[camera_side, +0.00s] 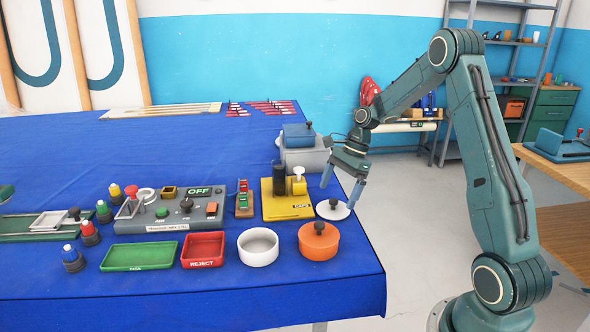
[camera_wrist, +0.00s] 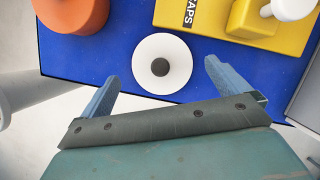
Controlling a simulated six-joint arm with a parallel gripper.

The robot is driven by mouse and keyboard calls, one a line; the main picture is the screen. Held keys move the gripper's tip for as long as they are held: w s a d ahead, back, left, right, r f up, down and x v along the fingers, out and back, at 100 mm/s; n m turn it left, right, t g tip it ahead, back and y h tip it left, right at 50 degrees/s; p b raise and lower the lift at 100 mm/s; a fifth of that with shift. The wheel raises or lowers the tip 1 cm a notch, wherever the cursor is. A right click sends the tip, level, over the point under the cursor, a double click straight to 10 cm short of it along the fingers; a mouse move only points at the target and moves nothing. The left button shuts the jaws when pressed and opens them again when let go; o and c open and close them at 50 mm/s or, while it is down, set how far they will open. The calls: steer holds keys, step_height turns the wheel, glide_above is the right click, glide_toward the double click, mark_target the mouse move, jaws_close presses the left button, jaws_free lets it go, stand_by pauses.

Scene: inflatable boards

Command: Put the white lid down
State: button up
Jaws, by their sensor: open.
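The white lid (camera_side: 333,209) is a flat disc with a dark knob, lying on the blue table near its right edge. It also shows in the wrist view (camera_wrist: 145,77), knob up and flat on the cloth. My gripper (camera_side: 342,194) is open and empty above the lid in the side view. In the wrist view its two blue fingers (camera_wrist: 163,78) stand apart, one toward each side of the lid, and neither is seen touching it. The white round container (camera_side: 258,262) stands open and without a lid at the table's front.
An orange pot (camera_side: 318,254) with a dark knob stands in front of the lid. A yellow CAPS stand (camera_side: 287,212) is just left of it. A grey box with a blue top (camera_side: 298,134) stands behind. The red REJECT tray (camera_side: 203,263) and green tray (camera_side: 139,258) lie farther left.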

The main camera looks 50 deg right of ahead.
steer(key=v, duration=0.8)
steer(key=shift+r, duration=0.2)
steer(key=s+a+r+n+h, duration=0.1)
steer(key=s+a+r+n, duration=0.1)
steer(key=a+r+n, duration=0.3)
steer(key=s+a+r+n+t+h, duration=0.1)
steer(key=s+a+r+n, duration=0.15)
steer(key=a, duration=0.35)
steer(key=s+a+r+n+h, duration=0.1)
steer(key=s+a+r+n, duration=0.25)
steer(key=a, duration=0.25)
steer(key=s+a+n+t, duration=0.1)
steer(key=s+a+n, duration=0.2)
steer(key=s+n, duration=0.2)
steer(key=s+a+f+n+t+h, duration=0.1)
steer(key=s+a+n, duration=0.2)
steer(key=s+n, duration=0.3)
steer(key=s, duration=0.2)
steer(key=shift+s+f+t, duration=0.3)
steer(key=shift+s+t, duration=0.1)
